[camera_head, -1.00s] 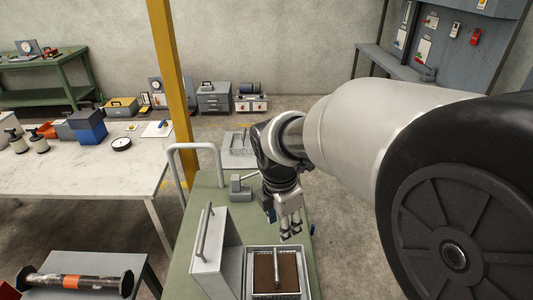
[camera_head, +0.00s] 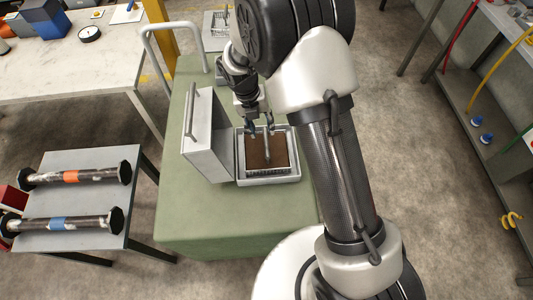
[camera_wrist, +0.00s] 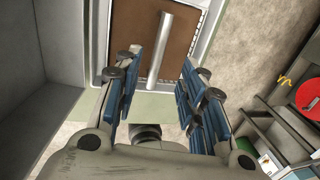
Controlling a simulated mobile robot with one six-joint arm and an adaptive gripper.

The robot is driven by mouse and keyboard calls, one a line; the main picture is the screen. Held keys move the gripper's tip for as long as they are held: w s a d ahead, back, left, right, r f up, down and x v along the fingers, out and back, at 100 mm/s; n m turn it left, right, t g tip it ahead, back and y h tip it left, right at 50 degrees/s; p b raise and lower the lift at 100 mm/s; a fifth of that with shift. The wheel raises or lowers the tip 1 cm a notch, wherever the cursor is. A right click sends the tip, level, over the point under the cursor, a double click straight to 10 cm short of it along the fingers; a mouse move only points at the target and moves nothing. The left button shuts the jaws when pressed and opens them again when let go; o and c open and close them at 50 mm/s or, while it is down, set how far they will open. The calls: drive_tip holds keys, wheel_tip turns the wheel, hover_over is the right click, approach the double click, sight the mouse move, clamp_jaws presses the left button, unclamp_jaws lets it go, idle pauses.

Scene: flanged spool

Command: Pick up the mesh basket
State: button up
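The mesh basket (camera_head: 268,172) sits in a pale metal tray or tank (camera_head: 292,178) on the green bench. It has a brown surface inside and a grey bar handle across it. My gripper (camera_head: 262,129) is above the back end of the basket, with its fingers open. In the wrist view the blue-padded fingers (camera_wrist: 158,88) are spread apart, and the bar handle (camera_wrist: 157,50) lies beyond them, lined up with the gap. I cannot tell whether the fingertips reach to the handle's height. Nothing is held.
A grey upright lid or box with a handle (camera_head: 207,135) stands just left of the basket. A tubular rail (camera_head: 172,45) rises at the bench's back left. A side table (camera_head: 85,190) holds two dark flanged spools. The green bench top (camera_head: 205,215) is clear in front.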

sight(266, 141)
drive_tip(key=f, duration=0.2)
drive_tip(key=f+b, duration=0.1)
drive_tip(key=f, duration=0.1)
drive_tip(key=shift+d+f, duration=0.1)
drive_tip(key=shift+d, duration=0.3)
drive_tip(key=f+b, duration=0.1)
drive_tip(key=f, duration=0.2)
drive_tip(key=d+f+b, duration=0.1)
drive_tip(key=f, duration=0.1)
drive_tip(key=shift+s+f+b, duration=0.1)
drive_tip(key=shift+s+b, duration=0.1)
drive_tip(key=shift+b, duration=0.1)
drive_tip(key=shift+c, duration=0.6)
clamp_jaws()
